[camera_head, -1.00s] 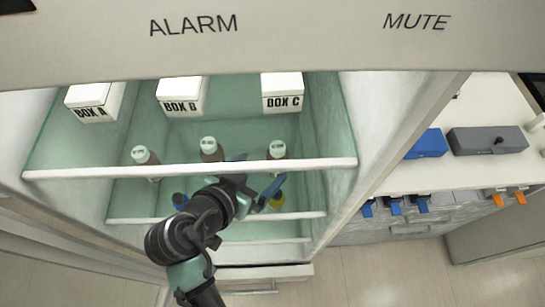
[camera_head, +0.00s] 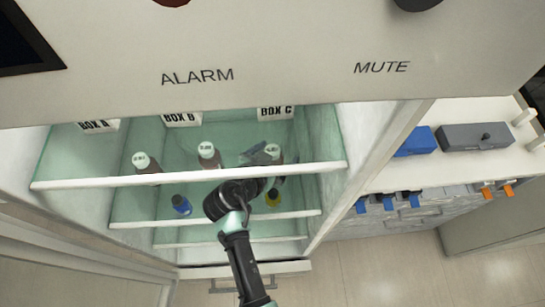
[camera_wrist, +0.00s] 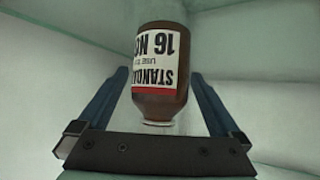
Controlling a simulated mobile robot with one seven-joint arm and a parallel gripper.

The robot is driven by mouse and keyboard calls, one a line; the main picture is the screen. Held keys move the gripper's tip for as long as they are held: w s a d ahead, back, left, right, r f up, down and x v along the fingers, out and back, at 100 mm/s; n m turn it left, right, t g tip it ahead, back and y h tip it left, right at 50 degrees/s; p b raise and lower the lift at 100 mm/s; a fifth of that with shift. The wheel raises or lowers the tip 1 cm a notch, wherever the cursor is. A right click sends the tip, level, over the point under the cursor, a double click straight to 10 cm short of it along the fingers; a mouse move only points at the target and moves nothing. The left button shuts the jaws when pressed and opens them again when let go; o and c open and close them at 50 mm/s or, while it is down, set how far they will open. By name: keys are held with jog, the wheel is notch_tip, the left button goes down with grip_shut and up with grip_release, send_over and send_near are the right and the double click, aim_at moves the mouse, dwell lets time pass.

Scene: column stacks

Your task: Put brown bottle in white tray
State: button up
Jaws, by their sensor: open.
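Three brown bottles with pale caps stand on the upper shelf of the open fridge in the head view: left (camera_head: 146,164), middle (camera_head: 208,156) and right (camera_head: 275,153). My gripper (camera_head: 262,154) is at the right bottle, partly hiding it. In the wrist view a brown bottle (camera_wrist: 160,103) with a white and red label appears upside down between the two blue fingers of my gripper (camera_wrist: 157,98). The fingers are open, with a gap visible on each side of it. No white tray can be made out in either view.
A blue-capped bottle (camera_head: 181,205) and a yellow-capped bottle (camera_head: 273,198) are on the shelf below. A counter with a blue box (camera_head: 414,141) and a grey box (camera_head: 476,137) is at right.

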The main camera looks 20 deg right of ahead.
jog(key=shift+w+d+f, duration=0.2)
jog(key=shift+d+f, duration=0.05)
jog(key=shift+f, duration=0.05)
grip_shut()
dwell(0.4)
